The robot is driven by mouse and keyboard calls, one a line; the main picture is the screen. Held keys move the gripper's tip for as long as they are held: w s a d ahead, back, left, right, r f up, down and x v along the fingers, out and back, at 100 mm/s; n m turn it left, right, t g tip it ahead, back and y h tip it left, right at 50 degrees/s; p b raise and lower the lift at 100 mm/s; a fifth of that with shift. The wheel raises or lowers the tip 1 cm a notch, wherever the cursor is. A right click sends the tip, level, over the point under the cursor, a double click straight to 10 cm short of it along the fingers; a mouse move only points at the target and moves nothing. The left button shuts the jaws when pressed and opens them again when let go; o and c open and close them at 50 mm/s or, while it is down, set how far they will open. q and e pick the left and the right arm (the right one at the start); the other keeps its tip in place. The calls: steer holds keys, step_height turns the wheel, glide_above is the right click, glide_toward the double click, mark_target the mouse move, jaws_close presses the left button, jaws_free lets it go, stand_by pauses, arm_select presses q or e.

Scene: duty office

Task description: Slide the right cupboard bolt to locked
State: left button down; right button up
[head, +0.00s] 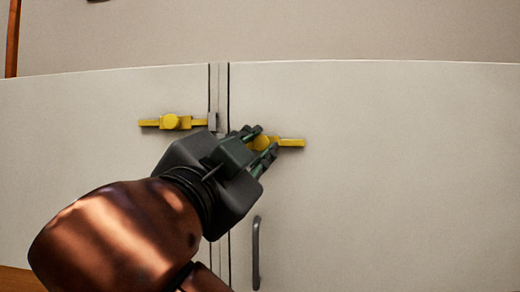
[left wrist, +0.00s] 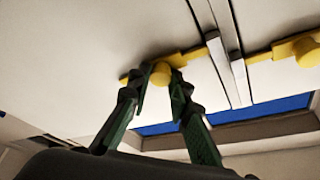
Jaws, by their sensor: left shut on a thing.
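The right cupboard bolt (head: 291,142) is a yellow bar with a round knob on the right door. My left gripper (head: 268,143) is shut on its knob, one finger on each side. The gripper hides the bolt's inner end in the head view. In the left wrist view the knob (left wrist: 160,74) sits between the fingertips (left wrist: 161,84). There the yellow bar runs from the knob toward the grey strip at the door gap; whether it enters a keeper I cannot tell. My right gripper is not in view.
The left bolt (head: 171,122), also yellow, is on the left door with its bar reaching a grey keeper (head: 212,121). It also shows in the left wrist view (left wrist: 307,51). A dark vertical handle (head: 256,252) is below my gripper on the right door (head: 400,180).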

arm_select(q)
steer(key=shift+w+a, duration=0.1)
steer(key=c, duration=2.1)
jaws_free()
steer(key=o, duration=0.3)
steer(key=shift+a, duration=0.15)
steer(key=shift+o, duration=0.2)
steer(key=v, duration=1.2)
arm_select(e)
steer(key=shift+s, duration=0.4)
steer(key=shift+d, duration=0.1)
